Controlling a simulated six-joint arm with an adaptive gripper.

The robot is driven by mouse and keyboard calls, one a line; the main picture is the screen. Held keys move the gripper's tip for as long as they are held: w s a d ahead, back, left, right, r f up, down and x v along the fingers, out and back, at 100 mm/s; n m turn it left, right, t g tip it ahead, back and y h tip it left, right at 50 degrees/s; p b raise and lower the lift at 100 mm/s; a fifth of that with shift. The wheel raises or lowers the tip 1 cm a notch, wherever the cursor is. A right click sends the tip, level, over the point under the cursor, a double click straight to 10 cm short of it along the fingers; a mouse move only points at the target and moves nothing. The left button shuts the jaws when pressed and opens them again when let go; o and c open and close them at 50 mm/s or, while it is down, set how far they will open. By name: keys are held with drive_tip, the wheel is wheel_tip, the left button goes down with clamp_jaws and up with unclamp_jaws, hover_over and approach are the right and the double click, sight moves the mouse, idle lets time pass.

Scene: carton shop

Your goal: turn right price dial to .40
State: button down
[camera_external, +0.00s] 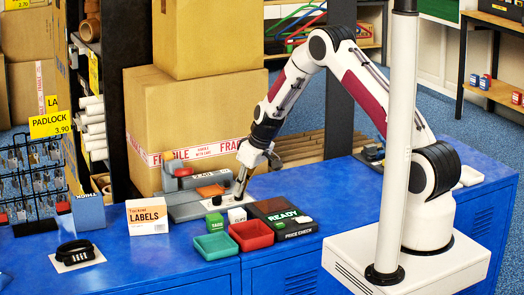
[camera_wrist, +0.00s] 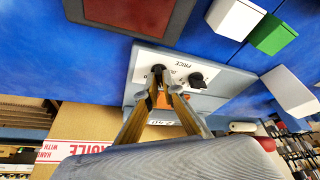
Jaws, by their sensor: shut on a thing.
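The grey price machine (camera_external: 187,207) stands on the blue counter, under my gripper (camera_external: 240,196). In the wrist view its light plate reads PRICE upside down and carries two dark dials. The dial on the picture's left (camera_wrist: 157,68) is the right price dial when the lettering is read upright. My gripper (camera_wrist: 165,77) is shut on this right price dial, its fingertips partly covering it. The other dial (camera_wrist: 197,80) stands free beside it. The dial's pointer and most marks are hidden or too small to read.
A PRICE CHECK box (camera_external: 283,218) showing READY stands close to the right of the machine. Green (camera_external: 214,246) and red (camera_external: 251,235) trays, a white cube (camera_external: 237,215) and a green cube (camera_external: 215,222) are in front. Large cartons (camera_external: 190,110) stand behind.

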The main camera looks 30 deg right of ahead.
drive_tip(key=c, duration=2.2)
unclamp_jaws()
drive_tip(key=shift+r, duration=0.15)
drive_tip(key=shift+v, duration=5.9)
drive_tip(key=shift+s+d, duration=0.1)
drive_tip(key=shift+s, duration=0.1)
